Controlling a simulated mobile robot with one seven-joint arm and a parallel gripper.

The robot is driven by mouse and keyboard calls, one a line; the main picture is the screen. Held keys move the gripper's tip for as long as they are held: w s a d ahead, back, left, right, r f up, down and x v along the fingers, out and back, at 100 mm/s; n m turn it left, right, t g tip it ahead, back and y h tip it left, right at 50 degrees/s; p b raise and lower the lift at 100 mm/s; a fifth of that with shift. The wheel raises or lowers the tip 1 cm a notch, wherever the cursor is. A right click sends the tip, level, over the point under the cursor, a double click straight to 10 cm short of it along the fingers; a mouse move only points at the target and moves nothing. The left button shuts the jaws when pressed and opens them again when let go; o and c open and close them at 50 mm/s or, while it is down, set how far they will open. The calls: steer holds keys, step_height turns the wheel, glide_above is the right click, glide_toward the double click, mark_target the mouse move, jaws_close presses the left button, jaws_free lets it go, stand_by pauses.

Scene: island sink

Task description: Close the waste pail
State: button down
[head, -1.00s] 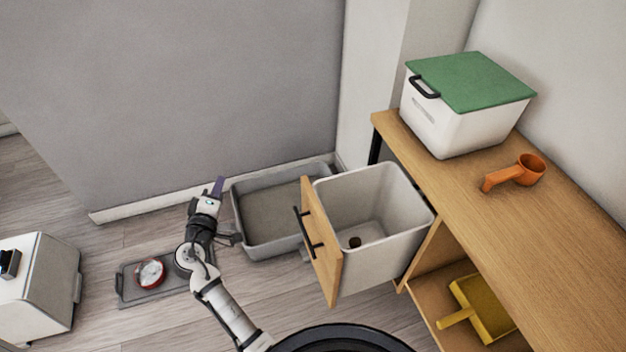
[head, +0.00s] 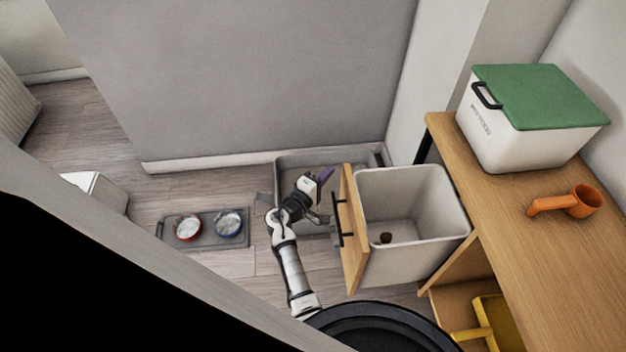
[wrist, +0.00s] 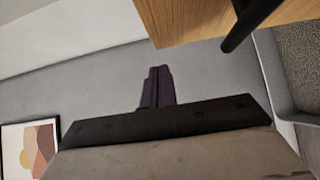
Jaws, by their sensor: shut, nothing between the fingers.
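The waste pail (head: 415,180) is a pale bin behind a wooden front panel (head: 352,228) with a black handle (head: 337,220). It stands pulled out from under the wooden counter, with a small brown lump (head: 385,238) on its floor. My gripper (head: 325,176) is shut and empty, just left of the panel's outer face and near its top. In the wrist view my purple fingers (wrist: 157,88) are together, and the wooden panel (wrist: 200,18) and dark handle (wrist: 250,22) show above them. I cannot tell whether my gripper touches the panel.
A grey litter-style tray (head: 300,160) lies behind my arm by the wall. A dark mat (head: 205,242) with two bowls is on the floor to the left. The counter (head: 520,230) holds a green-lidded white box (head: 520,140) and an orange scoop (head: 570,202). A yellow dustpan (head: 490,325) sits below.

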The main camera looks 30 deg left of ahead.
steer(key=shift+w+d, duration=0.35)
steer(key=shift+d, duration=0.2)
steer(key=shift+w+d, duration=0.3)
steer(key=shift+d, duration=0.2)
steer(key=w+d+b, duration=0.2)
steer(key=w+d, duration=0.5)
steer(key=d, duration=0.3)
steer(key=w+d+b, duration=0.3)
steer(key=w+d, duration=0.4)
steer(key=d, duration=0.3)
steer(key=shift+d, duration=0.4)
